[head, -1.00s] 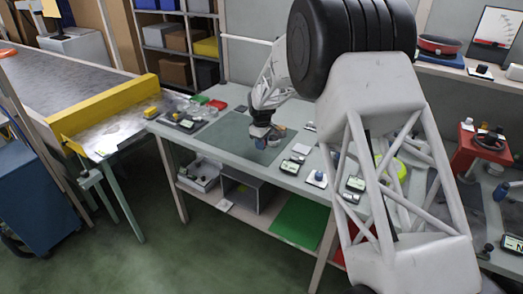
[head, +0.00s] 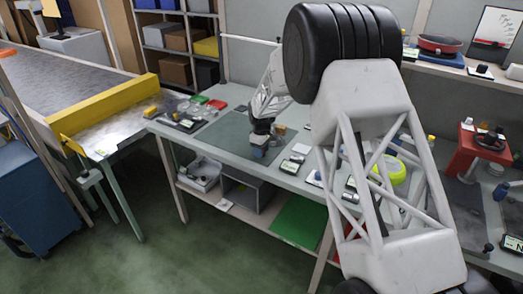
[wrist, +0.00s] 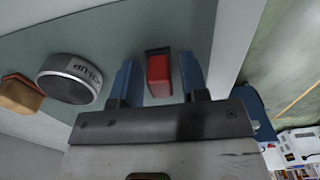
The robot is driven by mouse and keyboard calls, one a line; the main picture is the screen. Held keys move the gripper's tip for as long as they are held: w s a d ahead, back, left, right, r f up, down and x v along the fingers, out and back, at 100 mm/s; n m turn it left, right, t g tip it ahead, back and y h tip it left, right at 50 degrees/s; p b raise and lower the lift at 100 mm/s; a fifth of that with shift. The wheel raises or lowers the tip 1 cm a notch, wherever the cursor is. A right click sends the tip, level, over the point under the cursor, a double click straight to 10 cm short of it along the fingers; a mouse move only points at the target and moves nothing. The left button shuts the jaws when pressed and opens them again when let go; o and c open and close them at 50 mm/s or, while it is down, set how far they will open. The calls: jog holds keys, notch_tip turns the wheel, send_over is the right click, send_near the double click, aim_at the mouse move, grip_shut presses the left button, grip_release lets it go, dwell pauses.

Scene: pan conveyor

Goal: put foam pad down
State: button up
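My gripper (wrist: 157,75) is open in the wrist view, with its two blue fingers apart. A small red block with a dark top (wrist: 158,74) shows between the fingers, with a gap on each side. I cannot tell whether this block is the foam pad. In the head view my gripper (head: 258,151) is low over the dark green mat (head: 215,137) on the workbench. The red block cannot be made out there, and I cannot tell whether it touches the mat.
In the wrist view a round grey puck with a lettered label (wrist: 68,79) and an orange-brown block (wrist: 20,94) lie left of the fingers. Small devices (head: 291,164) stand right of the mat. The conveyor (head: 60,75) is at the left. The mat's left part is clear.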

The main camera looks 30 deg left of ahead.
jog(key=shift+o, duration=0.2)
jog(key=shift+r, duration=0.1)
notch_tip(320, 180, up, 12)
dwell(0.8)
jog(key=shift+d+r, duration=0.1)
dwell(0.8)
